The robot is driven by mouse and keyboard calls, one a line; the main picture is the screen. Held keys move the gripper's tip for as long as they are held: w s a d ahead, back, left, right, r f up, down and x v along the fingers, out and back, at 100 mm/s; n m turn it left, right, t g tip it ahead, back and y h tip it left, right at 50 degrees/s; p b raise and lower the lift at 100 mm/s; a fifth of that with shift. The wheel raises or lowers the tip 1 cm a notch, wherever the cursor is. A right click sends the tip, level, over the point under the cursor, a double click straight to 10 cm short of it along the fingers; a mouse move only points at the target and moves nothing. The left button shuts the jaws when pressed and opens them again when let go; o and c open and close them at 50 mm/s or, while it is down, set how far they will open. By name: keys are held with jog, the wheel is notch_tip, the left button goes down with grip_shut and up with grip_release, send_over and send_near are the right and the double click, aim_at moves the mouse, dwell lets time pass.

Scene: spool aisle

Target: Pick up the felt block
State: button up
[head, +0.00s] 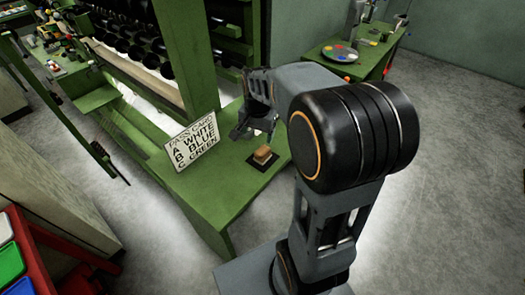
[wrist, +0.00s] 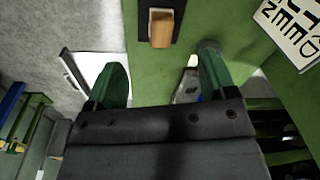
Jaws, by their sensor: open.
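The felt block (head: 262,153) is a small tan block with a pale side. It sits on a dark square pad (head: 257,163) on the green bench top. In the wrist view the block (wrist: 162,29) shows at the top middle, on the dark pad (wrist: 144,8). My gripper (head: 255,130) hangs above the bench, behind the block in the head view. In the wrist view my gripper (wrist: 161,66) has its two fingers wide apart with nothing between them. The block lies beyond the fingertips, roughly in line with the gap, and does not touch them.
A white lettered card (head: 195,141) stands on the green bench (head: 215,190) left of the block; it also shows in the wrist view (wrist: 292,28). A rack of dark spools (head: 140,45) rises behind. A side table (head: 345,65) holds a palette. Bare floor (head: 450,120) lies at right.

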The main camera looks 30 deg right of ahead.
aim_at(263, 150)
jog(key=w+d+f+m, duration=0.1)
jog(key=f, duration=0.2)
jog(key=w+d+f+m, duration=0.1)
jog(key=f, duration=0.2)
jog(key=w+d+f+m+g, duration=0.1)
jog(key=f, duration=0.3)
jog(key=shift+w+d+p, duration=0.2)
jog(key=shift+d+p, duration=0.1)
jog(key=shift+p, duration=0.1)
jog(key=shift+f+p, duration=0.5)
jog(key=shift+f, duration=2.5)
jog(key=c, duration=1)
